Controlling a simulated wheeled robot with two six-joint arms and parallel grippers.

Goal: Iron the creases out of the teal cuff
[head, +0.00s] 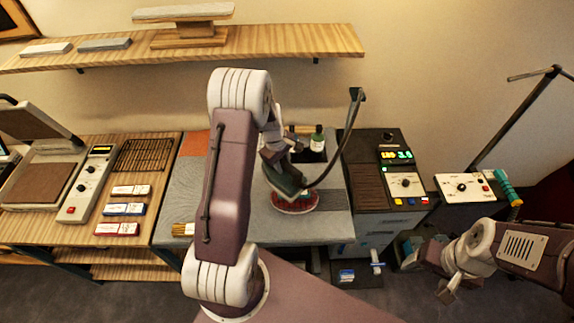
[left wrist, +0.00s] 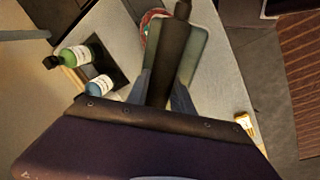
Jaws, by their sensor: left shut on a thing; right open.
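My left gripper (head: 276,168) is shut on a dark green iron (head: 290,187), whose cord rises to a stand arm. In the left wrist view the fingers (left wrist: 163,92) close around the dark handle of the iron (left wrist: 190,55). Beneath the iron in the head view lies a round red patterned piece (head: 298,205) on the grey table; part of it also shows in the left wrist view (left wrist: 148,24). The iron hides much of it, and I cannot tell whether they touch. I cannot clearly identify the teal cuff. My right gripper (head: 447,290) is open at the lower right, away from the table.
Bottles stand at the back of the grey table (head: 180,205), including a green one (head: 318,140). A control unit (head: 404,183) stands on the right, and a white box (head: 466,187) beside a teal roll (head: 508,190). A heat press (head: 40,155) stands at left.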

